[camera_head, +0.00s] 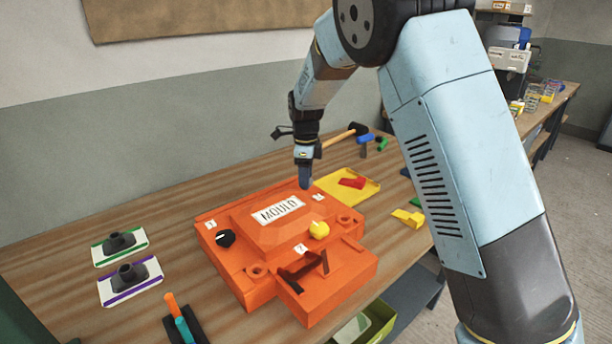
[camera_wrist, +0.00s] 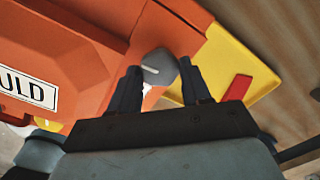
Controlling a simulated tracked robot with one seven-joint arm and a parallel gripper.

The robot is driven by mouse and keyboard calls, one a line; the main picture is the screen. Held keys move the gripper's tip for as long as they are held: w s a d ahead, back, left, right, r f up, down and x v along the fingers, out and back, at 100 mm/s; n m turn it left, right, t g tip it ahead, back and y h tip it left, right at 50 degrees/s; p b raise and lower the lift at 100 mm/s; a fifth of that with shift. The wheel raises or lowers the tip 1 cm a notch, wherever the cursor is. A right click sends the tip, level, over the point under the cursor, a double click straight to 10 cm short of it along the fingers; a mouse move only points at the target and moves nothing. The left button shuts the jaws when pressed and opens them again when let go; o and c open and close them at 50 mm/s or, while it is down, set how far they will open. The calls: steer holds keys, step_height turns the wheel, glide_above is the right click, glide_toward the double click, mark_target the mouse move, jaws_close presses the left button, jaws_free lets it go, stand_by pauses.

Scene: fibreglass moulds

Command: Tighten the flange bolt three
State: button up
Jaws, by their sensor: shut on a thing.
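The orange mould (camera_head: 235,268), marked "MOULD", sits on the bench, with a black knob (camera_head: 225,238) at its left and a yellow knob (camera_head: 319,230) at its front right. My gripper (camera_head: 305,180) points down at the mould's back right corner. In the wrist view, a grey bolt knob (camera_wrist: 158,66) with a pale line on top lies between the dark fingertips of my gripper (camera_wrist: 160,82), which is shut on it. The head view mostly hides this knob behind my fingers. A small white label (camera_head: 318,197) is beside it, too small to read.
A yellow tray (camera_head: 367,192) holding a red piece (camera_head: 352,183) is close behind the mould. A mallet (camera_head: 340,137) lies beyond it. A dark clamp-like part (camera_head: 303,267) is at the mould's front. Two plates with dark fittings (camera_head: 120,243) (camera_head: 130,278) lie at left.

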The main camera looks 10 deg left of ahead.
steer(key=shift+m, duration=0.5)
steer(key=o, duration=1.1)
steer(key=shift+c, duration=0.2)
